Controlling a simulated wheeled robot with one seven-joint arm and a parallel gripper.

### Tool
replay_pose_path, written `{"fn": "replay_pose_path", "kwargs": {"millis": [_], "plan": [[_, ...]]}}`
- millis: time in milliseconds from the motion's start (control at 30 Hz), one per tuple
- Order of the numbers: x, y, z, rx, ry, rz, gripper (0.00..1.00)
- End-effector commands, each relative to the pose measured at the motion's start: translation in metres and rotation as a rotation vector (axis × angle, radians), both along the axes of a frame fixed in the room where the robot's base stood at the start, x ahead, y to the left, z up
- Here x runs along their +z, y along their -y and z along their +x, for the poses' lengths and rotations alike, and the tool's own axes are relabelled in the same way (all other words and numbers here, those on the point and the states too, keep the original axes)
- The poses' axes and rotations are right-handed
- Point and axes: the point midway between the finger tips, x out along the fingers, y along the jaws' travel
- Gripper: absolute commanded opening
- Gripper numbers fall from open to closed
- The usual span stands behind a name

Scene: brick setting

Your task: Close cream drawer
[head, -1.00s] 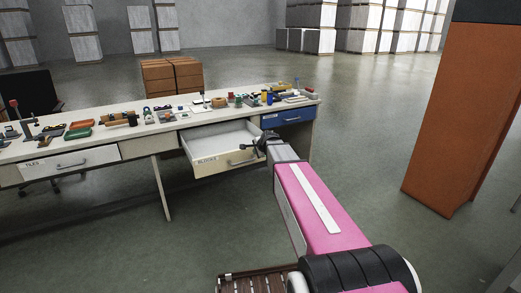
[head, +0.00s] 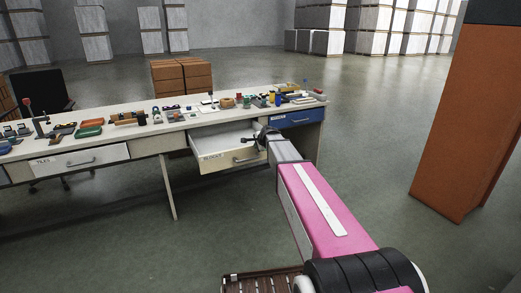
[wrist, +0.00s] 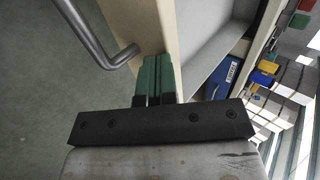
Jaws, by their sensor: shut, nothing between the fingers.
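The cream drawer (head: 228,160) with a "BLOCKS" label sticks out from the front of the white desk, partly open, its inside visible. Its grey bar handle (head: 246,159) also shows in the wrist view (wrist: 92,38). My gripper (head: 263,136) is at the right end of the drawer front. In the wrist view its green fingers (wrist: 157,75) are together with nothing between them. They are at the cream front panel (wrist: 158,28), beside the handle rather than around it. Whether the fingertips touch the panel is hard to tell.
A blue drawer (head: 297,118) is shut to the right, and a white "TILES" drawer (head: 80,161) is at the left. Tools and small parts cover the desk top (head: 190,122). An orange pillar (head: 462,120) stands at the right.

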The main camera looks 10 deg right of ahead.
Motion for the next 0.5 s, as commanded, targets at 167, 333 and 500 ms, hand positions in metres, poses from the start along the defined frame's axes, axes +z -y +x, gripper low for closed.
{"fn": "replay_pose_path", "kwargs": {"millis": [167,333,500], "plan": [[-0.001,-0.019,0.063,0.002,0.0,-0.001,0.0],[-0.001,-0.037,0.122,0.001,0.0,0.0,0.0],[-0.001,-0.057,0.181,0.001,0.001,0.0,0.0]]}}
